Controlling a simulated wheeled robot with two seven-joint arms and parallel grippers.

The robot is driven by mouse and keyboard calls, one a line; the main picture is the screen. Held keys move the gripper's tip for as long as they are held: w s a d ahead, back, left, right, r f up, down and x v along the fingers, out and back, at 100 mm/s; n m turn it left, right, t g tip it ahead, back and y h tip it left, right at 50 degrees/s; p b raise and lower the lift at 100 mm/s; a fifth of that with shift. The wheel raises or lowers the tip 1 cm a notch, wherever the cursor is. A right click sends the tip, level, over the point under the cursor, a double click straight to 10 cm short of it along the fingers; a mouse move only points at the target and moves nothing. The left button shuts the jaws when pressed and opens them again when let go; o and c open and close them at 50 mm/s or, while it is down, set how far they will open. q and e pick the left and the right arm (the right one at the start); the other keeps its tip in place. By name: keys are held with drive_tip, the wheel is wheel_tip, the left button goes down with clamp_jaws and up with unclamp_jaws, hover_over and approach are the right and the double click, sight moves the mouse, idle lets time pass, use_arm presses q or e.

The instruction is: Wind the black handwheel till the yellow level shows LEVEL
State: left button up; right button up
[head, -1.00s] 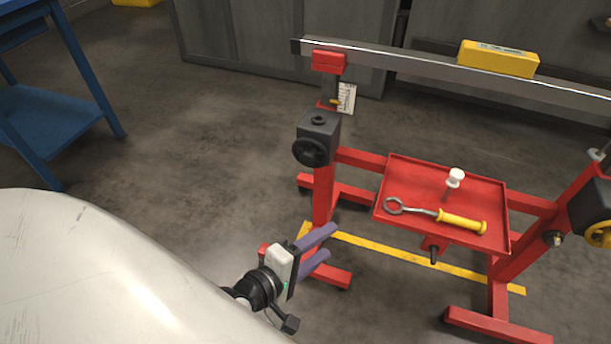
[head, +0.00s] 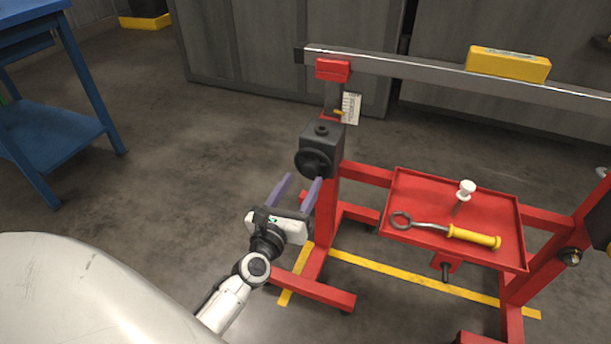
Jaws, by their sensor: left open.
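The black handwheel (head: 313,163) sits on the front of a dark gear housing on the left post of the red stand. The yellow level (head: 508,64) rests on the grey beam (head: 430,72) along the top; its reading is too small to make out. My left gripper (head: 299,180) is open, its two purple fingers pointing up toward the handwheel from just below it and to its left. The right fingertip is close under the wheel; I cannot tell whether it touches. Nothing is between the fingers. My right gripper is not in view.
A red tray (head: 415,180) on the stand holds a yellow-handled hook tool (head: 450,231) and a white-topped pin (head: 465,192). A white scale card (head: 351,108) hangs by the left post. A blue table (head: 60,130) stands at the left. Floor between is clear.

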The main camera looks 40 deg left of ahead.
sight(308, 171)
use_arm(q)
drive_tip(key=shift+x, duration=1.8)
drive_tip(key=c, duration=1)
drive_tip(key=shift+c, duration=0.2)
drive_tip(key=shift+m, duration=0.3)
